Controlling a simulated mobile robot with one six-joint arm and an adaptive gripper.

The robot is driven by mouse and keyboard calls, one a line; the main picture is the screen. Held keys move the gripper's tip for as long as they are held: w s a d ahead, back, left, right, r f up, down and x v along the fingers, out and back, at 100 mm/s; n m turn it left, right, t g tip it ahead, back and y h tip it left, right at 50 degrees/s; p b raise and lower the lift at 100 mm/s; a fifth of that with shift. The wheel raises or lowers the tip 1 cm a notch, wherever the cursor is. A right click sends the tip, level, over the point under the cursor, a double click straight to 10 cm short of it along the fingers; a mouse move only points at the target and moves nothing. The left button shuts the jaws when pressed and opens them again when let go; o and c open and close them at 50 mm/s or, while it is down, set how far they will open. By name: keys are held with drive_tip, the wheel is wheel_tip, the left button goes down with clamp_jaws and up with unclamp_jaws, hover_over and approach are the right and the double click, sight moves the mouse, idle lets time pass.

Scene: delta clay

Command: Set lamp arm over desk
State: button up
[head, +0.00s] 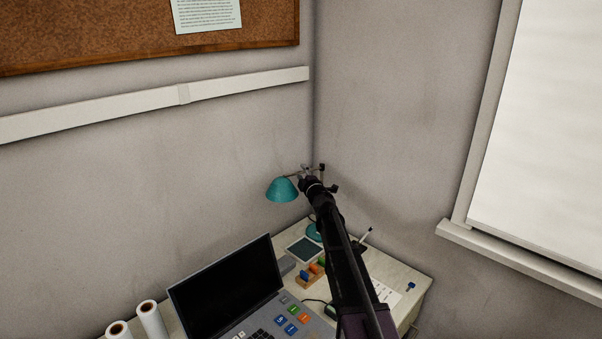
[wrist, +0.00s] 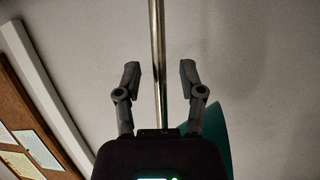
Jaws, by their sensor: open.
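The lamp has a teal shade (head: 283,190) that hangs left of my gripper (head: 314,172), above the back of the desk (head: 408,276). Its teal base (head: 315,232) stands on the desk, partly behind my arm. In the wrist view, the thin metal lamp arm (wrist: 157,35) runs between the two spread fingers of my gripper (wrist: 160,76), with a gap on each side. The gripper is open around the rod and not clamped on it. Part of the teal shade (wrist: 216,135) shows behind the right finger. My arm hides much of the lamp's stem.
On the desk are a laptop (head: 225,290), a small wooden tray with coloured items (head: 311,275), a framed panel (head: 305,249) and white rolls (head: 152,320). Walls meet in the corner close behind the lamp. A window sill (head: 520,262) juts out at right.

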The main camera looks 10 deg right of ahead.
drive_tip(key=shift+w+a, duration=0.1)
drive_tip(key=shift+w, duration=0.25)
clamp_jaws()
drive_tip(key=shift+a+r, duration=0.1)
drive_tip(key=shift+s+y, duration=0.15)
drive_tip(key=shift+y, duration=0.15)
